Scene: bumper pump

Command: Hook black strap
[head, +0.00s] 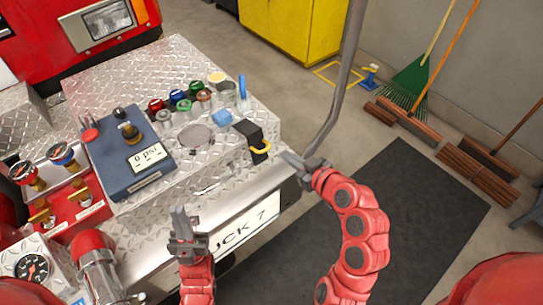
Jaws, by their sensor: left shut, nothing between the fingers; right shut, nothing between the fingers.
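The black strap (248,131) is at the right edge of the silver diamond-plate bumper top (225,95). A yellow loop (261,150) shows at its lower end; I cannot tell whether the two are hooked together. My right gripper (287,158) is shut and empty, just right of the yellow loop and a little apart from it, pointing left. My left gripper (179,213) is shut and empty, pointing up in front of the bumper's front face, well left of the strap.
A blue box with a "0 psi" display (147,160) sits on the bumper top. A grey pole (345,75) rises behind my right gripper. Dark mat (420,190) covers the floor to the right.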

